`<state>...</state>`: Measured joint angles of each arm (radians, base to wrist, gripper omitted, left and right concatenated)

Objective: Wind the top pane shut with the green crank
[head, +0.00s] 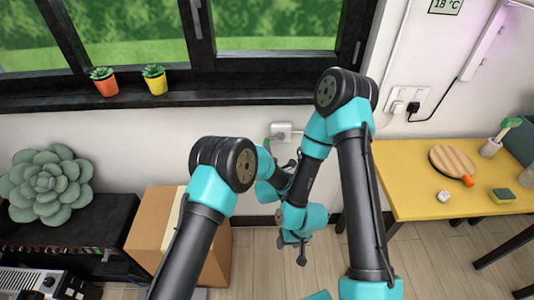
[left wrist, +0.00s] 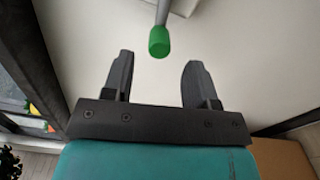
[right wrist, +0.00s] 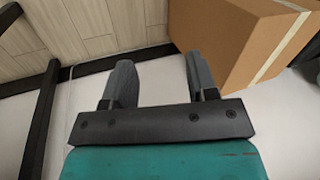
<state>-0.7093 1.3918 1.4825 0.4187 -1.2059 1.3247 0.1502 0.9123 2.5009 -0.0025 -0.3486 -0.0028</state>
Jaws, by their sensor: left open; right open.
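The green crank's knob (left wrist: 159,42) hangs at the end of a grey rod (left wrist: 162,12) in the left wrist view, just beyond my left gripper (left wrist: 156,72). That gripper is open and empty, with the knob in line with the gap between its fingers. The top pane is not clearly seen.
Two potted plants (head: 105,83) (head: 156,80) stand on the dark sill. A cardboard box (head: 155,225) is on the floor below, near my arms. A yellow table (head: 430,205) is at the right. A large succulent (head: 45,185) sits on a dark cabinet at the left.

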